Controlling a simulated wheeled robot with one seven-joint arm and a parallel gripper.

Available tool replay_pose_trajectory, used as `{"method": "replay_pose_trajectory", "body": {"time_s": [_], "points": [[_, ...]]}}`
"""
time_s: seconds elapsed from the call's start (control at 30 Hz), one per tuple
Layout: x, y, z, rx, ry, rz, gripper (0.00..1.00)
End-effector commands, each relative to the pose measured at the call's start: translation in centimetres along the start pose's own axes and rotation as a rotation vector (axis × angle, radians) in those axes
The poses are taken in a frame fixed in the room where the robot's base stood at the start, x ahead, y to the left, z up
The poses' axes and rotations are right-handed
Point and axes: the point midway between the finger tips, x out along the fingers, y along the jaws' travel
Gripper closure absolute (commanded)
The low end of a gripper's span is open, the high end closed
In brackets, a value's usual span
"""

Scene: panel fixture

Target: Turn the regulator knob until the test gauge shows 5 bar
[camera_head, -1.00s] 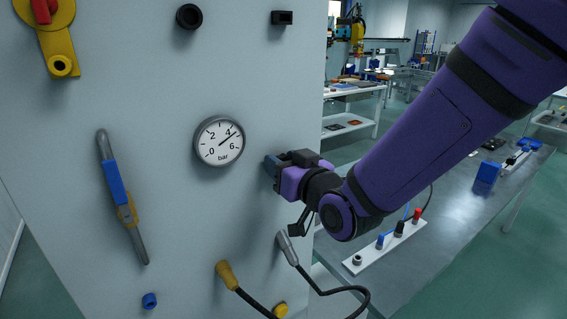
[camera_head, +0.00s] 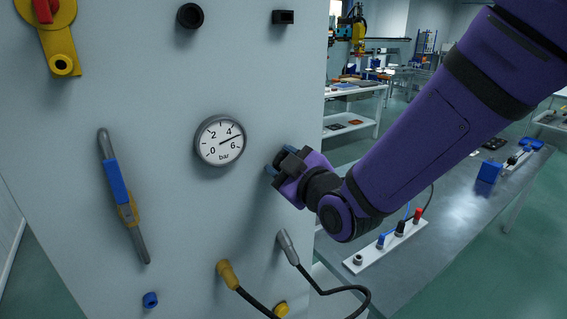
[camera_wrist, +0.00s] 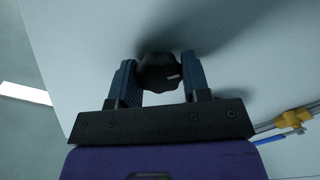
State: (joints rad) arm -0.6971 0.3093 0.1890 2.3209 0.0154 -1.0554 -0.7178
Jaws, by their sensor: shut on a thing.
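The round test gauge (camera_head: 220,155) sits on the pale panel, with marks from 0 to 6 and "bar" below. Its needle points up and right, between 4 and 6, at about 5. The regulator knob (camera_wrist: 158,74) is black and lobed with a pale mark, seen in the wrist view between the two blue finger pads. My gripper (camera_wrist: 158,80) is shut on the knob, close to the panel. In the head view my gripper (camera_head: 277,167) is right of the gauge and hides the knob.
A blue-handled lever (camera_head: 115,182) is left of the gauge. A yellow hose connector (camera_head: 228,274) and a grey plug (camera_head: 288,247) with cables are below. A red and yellow switch (camera_head: 60,40) is top left. A workbench (camera_head: 430,235) stands right of the panel.

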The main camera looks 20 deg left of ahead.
Motion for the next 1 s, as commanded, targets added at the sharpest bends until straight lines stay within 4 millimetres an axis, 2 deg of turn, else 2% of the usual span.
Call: {"method": "replay_pose_trajectory", "body": {"time_s": [0.3,0.7,0.73,0.83,1.0], "points": [[-0.05,-0.1,0.02,-0.076,-0.001,-0.002,0.8],[-0.05,-0.12,0.04,-0.082,-0.001,-0.002,0.8],[-0.05,-0.12,0.04,-0.082,-0.001,-0.002,0.54],[-0.04,-0.11,0.03,-0.082,-0.001,-0.002,0.31],[-0.03,-0.08,0.02,-0.081,0.0,-0.001,0.31]]}}
